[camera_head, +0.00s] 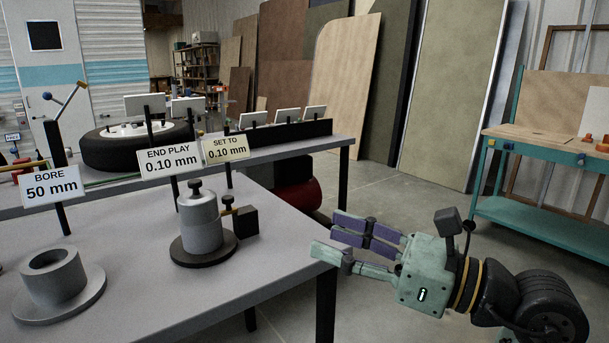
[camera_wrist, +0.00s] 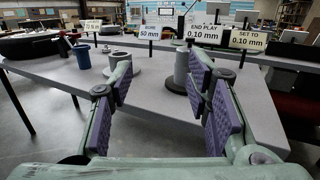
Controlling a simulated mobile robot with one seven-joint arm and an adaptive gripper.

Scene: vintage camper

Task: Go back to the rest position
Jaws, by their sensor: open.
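My gripper (camera_head: 345,240) is held out past the right edge of the grey table (camera_head: 110,225). Its purple-padded fingers are apart and empty, pointing left toward the table in the head view. In the wrist view, the open fingers (camera_wrist: 160,82) frame the table top, with nothing between the pads. The grey stepped cylinder (camera_head: 200,225) stands on a dark round base, apart from the gripper. A small dark block with a brass screw (camera_head: 242,218) stands beside it. No rest position is marked in view.
A grey flanged ring (camera_head: 58,282) stands at the table's front left. Signs on posts, such as the END PLAY sign (camera_head: 169,163), rise from the table. A teal workbench (camera_head: 545,147) stands at the right. Open floor (camera_head: 400,190) lies behind my arm.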

